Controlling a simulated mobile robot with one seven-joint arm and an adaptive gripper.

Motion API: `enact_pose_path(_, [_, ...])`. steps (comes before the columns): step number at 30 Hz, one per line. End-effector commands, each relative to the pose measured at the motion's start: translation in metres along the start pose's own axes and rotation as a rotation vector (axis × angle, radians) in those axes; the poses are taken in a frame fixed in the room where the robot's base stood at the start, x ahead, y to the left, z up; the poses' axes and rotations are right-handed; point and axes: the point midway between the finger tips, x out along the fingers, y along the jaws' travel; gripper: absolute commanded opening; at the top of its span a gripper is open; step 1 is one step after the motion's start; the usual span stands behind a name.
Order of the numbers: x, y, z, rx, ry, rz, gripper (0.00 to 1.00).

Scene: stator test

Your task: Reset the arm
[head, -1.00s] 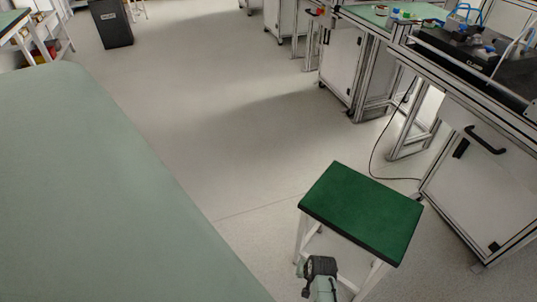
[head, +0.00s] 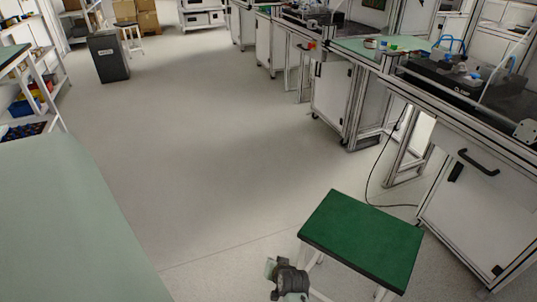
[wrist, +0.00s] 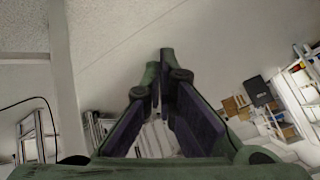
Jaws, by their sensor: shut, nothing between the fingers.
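My gripper (wrist: 166,62) shows in the wrist view, with its two dark fingers running together to tips that meet. It is shut and nothing is held between the fingers. In the head view only a grey-green part of my arm with a dark joint shows at the bottom edge, beside the green-topped stool (head: 362,238). I cannot make out the gripper's fingers there. The wrist view shows the room upside down behind the fingers, with floor and shelving on both sides.
A pale green tabletop (head: 70,215) fills the lower left. White workbenches (head: 335,95) with equipment line the right, with a black cable (head: 372,175) hanging to the floor. A dark bin (head: 107,57) stands at the far left. The middle floor (head: 200,140) is clear.

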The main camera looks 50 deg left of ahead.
Motion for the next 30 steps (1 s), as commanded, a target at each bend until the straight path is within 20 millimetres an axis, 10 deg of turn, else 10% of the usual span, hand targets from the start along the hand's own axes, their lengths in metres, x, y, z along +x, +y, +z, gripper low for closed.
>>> enact_pose_path(16, [-0.006,-0.022,-0.025,-0.011,0.063,-0.032,0.0])
enact_pose_path(23, [-0.054,-0.105,-0.131,-0.058,0.338,-0.152,0.0])
enact_pose_path(30, [-0.163,-0.191,-0.254,-0.127,0.712,-0.281,0.0])
